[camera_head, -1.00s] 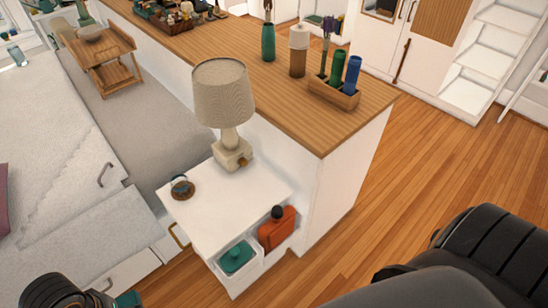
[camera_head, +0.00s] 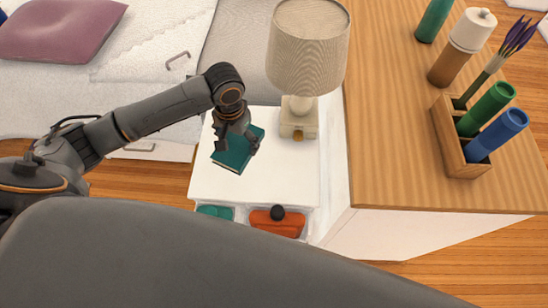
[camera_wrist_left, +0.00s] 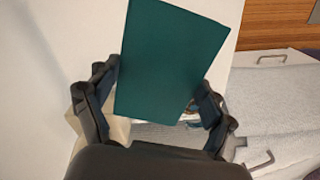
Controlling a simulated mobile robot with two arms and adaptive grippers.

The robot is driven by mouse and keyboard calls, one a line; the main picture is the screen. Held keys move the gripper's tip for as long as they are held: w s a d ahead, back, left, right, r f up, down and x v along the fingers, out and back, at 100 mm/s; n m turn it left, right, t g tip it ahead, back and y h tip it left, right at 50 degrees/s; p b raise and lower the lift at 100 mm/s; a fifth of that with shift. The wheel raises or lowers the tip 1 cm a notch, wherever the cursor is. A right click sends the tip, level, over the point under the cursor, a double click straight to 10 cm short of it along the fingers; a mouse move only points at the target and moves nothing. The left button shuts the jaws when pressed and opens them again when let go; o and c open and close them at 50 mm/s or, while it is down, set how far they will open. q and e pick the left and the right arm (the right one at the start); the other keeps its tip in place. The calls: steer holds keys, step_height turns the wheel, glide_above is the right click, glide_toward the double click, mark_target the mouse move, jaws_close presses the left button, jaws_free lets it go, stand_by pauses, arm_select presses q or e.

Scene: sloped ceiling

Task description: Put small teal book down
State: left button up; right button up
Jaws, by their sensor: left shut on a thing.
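The small teal book (camera_head: 232,160) is in my left gripper (camera_head: 237,137), over the top of the white nightstand (camera_head: 285,180). In the left wrist view the book (camera_wrist_left: 168,62) fills the space between the two fingers of the gripper (camera_wrist_left: 155,100), its flat cover facing the camera. I cannot tell whether the book touches the nightstand top. My right gripper is not in view.
A table lamp (camera_head: 308,45) stands at the back right of the nightstand. Below its top, a compartment holds an orange-red item (camera_head: 278,222) and a teal item (camera_head: 215,211). The wooden counter (camera_head: 400,120) rises to the right. The nightstand's front right is clear.

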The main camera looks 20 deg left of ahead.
arm_select(q)
steer(key=w+d+f, duration=0.2)
steer(key=d+f, duration=0.1)
steer(key=d, duration=0.4)
glide_above(279, 170)
steer(key=a, duration=0.1)
steer(key=f, duration=0.4)
steer(key=shift+s+a, duration=0.15)
steer(key=shift+s, duration=0.05)
steer(key=shift+w+d+f, duration=0.1)
steer(key=shift+d+f, duration=0.25)
steer(key=shift+f, duration=0.1)
steer(key=f, duration=0.2)
steer(key=f+b, duration=0.1)
steer(key=shift+d+f, duration=0.15)
steer(key=shift+d, duration=0.15)
steer(key=shift+f, duration=0.2)
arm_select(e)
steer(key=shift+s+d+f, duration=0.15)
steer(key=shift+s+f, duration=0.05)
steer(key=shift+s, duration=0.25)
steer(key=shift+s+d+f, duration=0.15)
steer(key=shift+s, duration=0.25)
arm_select(q)
steer(key=shift+f, duration=0.1)
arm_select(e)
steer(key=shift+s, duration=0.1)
